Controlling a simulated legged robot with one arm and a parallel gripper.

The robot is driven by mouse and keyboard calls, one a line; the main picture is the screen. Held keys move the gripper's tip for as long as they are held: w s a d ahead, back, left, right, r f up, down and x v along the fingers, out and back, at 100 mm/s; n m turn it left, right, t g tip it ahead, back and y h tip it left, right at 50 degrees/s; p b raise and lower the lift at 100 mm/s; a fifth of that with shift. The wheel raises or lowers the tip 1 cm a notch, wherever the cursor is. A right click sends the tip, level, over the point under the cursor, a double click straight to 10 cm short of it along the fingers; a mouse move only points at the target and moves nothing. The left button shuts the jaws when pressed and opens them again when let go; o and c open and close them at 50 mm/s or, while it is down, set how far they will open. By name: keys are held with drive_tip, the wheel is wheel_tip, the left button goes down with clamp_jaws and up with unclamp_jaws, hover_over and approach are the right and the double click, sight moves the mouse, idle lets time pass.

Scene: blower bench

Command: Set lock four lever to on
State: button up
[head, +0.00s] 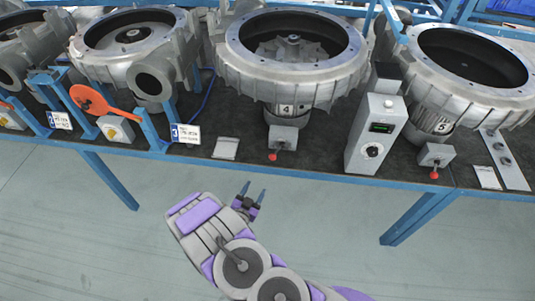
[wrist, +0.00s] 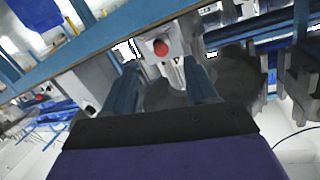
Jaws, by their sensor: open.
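Blower 4 (head: 285,93) stands at the middle of the bench with a "4" label on its motor. Its grey lock box (head: 283,138) sits below, near the front edge. The lock lever with its red knob (head: 273,157) points down and slightly left from that box. My gripper (head: 254,190) is open and empty, in front of the bench edge, below and left of the knob in the head view. In the wrist view, a red knob (wrist: 160,47) shows beyond and between the open fingertips (wrist: 160,68), apart from them. Which switch position the lever marks cannot be read.
A grey control box (head: 375,135) with a display and dial stands right of lever four. Lock five's red knob (head: 434,175) is further right. An orange paddle (head: 100,102) is at left. Blue bench edge (head: 330,177); open floor in front.

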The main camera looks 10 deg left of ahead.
sight(272, 157)
drive_tip(key=shift+n+t, duration=0.3)
drive_tip(key=shift+t, duration=0.5)
drive_tip(key=x, duration=0.5)
drive_tip(key=d+b+x, duration=0.1)
drive_tip(key=x, duration=1.1)
drive_tip(key=shift+s+d+r+b, duration=0.2)
drive_tip(key=shift+r+b, duration=0.1)
drive_tip(key=shift+r, duration=0.1)
clamp_jaws()
